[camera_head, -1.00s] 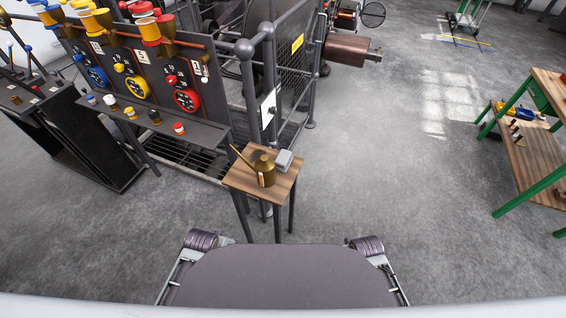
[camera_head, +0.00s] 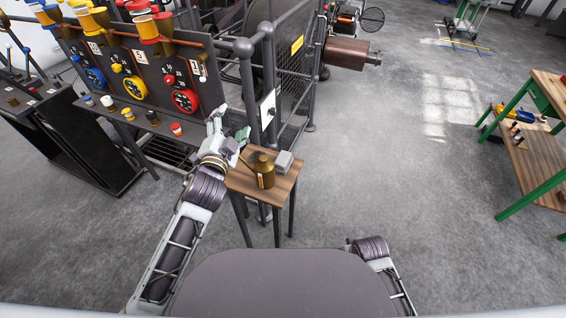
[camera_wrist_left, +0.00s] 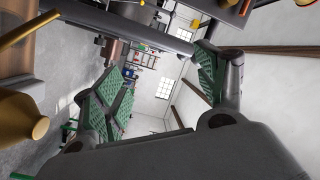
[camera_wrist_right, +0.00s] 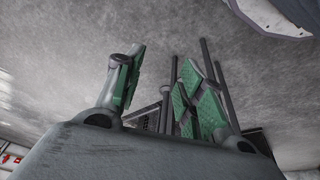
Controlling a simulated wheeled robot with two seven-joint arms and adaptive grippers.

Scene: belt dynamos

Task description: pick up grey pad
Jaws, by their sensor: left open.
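The grey pad (camera_head: 284,160) lies on a small wooden table (camera_head: 287,186) in the head view, behind and to the right of a brass oil can (camera_head: 263,174). My left gripper (camera_head: 229,126) is open and empty, raised to the left of the can and the pad. In the left wrist view its green-padded fingers (camera_wrist_left: 160,84) stand wide apart. My right gripper is outside the head view. Its fingers (camera_wrist_right: 155,88) are apart and empty in the right wrist view.
A dark switch panel with coloured dials (camera_head: 133,88) and a shelf of small knobs stands left of the table. A railing with mesh (camera_head: 290,65) stands behind it. A green-legged workbench (camera_head: 535,165) is at far right. The floor between is clear.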

